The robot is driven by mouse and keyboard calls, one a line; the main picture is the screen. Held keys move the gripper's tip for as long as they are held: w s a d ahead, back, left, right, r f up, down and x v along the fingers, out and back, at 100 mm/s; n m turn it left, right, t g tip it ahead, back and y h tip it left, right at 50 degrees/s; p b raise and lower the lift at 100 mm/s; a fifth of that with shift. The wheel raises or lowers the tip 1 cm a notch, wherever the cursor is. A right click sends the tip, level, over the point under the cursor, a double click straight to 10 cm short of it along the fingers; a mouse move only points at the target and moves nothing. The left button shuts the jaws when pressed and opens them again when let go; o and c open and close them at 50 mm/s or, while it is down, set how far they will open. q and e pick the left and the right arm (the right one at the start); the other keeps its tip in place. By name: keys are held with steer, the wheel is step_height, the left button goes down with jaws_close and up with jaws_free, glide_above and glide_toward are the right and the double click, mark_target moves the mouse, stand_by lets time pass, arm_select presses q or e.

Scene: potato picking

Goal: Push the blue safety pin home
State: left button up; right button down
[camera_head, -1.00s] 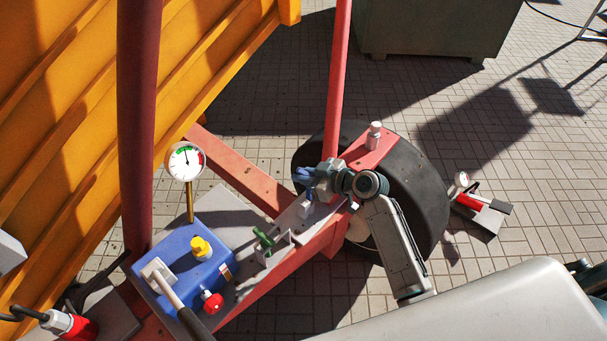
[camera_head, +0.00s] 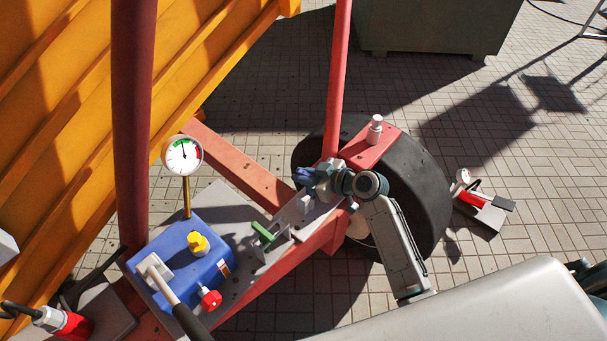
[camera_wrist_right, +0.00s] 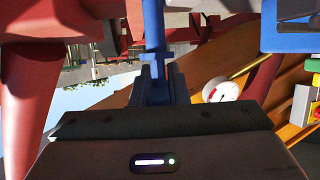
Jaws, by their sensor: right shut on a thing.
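The blue safety pin (camera_head: 303,174) is at the red frame beside the wheel, at the far end of my right gripper (camera_head: 316,180). In the right wrist view the blue pin (camera_wrist_right: 154,45) stands between the dark fingers of the right gripper (camera_wrist_right: 157,82), which are shut on it. The gripper and frame hide part of the pin, and I cannot tell how deep it sits. My left gripper is not in view.
A blue pump box (camera_head: 180,262) with yellow and red knobs and a gauge (camera_head: 183,156) stands left of the gripper. A green lever (camera_head: 263,233) sits between them. A red post (camera_head: 338,80) rises close behind the gripper, and the wheel (camera_head: 425,190) is at right.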

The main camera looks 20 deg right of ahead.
steer(key=shift+f+b, duration=1.15)
steer(key=shift+f, duration=0.15)
steer(key=c, duration=1.3)
jaws_free()
steer(key=v, duration=1)
steer(key=shift+s+d+r+b, duration=0.2)
steer(key=shift+s+d+b, duration=0.05)
steer(key=shift+b, duration=0.1)
